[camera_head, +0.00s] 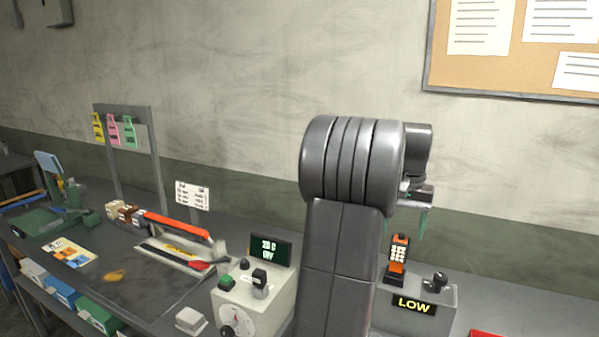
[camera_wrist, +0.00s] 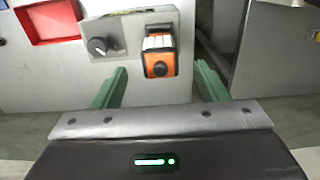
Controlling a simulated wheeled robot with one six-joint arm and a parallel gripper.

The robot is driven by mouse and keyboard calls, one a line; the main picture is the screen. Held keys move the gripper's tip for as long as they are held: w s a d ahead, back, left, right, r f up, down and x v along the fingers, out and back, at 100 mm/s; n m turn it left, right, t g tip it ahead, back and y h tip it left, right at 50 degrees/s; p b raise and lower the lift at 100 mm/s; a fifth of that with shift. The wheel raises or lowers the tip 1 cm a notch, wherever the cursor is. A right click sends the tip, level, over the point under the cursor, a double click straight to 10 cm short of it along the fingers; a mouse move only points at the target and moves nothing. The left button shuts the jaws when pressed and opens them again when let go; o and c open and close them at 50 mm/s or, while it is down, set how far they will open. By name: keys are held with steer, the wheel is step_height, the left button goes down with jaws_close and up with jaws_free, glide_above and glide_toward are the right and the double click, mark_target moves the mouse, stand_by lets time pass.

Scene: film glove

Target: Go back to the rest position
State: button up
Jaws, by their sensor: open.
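My gripper (camera_wrist: 160,90) is open, with its two green fingers spread apart and nothing between them in the wrist view. In the head view the gripper (camera_head: 421,222) shows only in part behind my grey arm, its green fingers pointing down. An orange and black handheld device (camera_wrist: 160,52) stands beyond the fingertips, apart from them. The same orange device (camera_head: 397,258) shows upright at the grey control box (camera_head: 425,318) in the head view, below my gripper.
The control box has a knob (camera_head: 437,281) and a "LOW" sign (camera_head: 414,305). To the left stand a dial box (camera_head: 255,303), a small display (camera_head: 270,250) and a red-armed tool (camera_head: 178,226). A tag rack (camera_head: 154,160) stands farther left. Air above the bench is clear.

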mark_target(401, 239)
step_height(401, 239, down, 7)
steer(key=shift+r+p, duration=0.1)
steer(key=shift+p, duration=0.25)
steer(key=shift+r, duration=0.1)
steer(key=shift+r, duration=0.1)
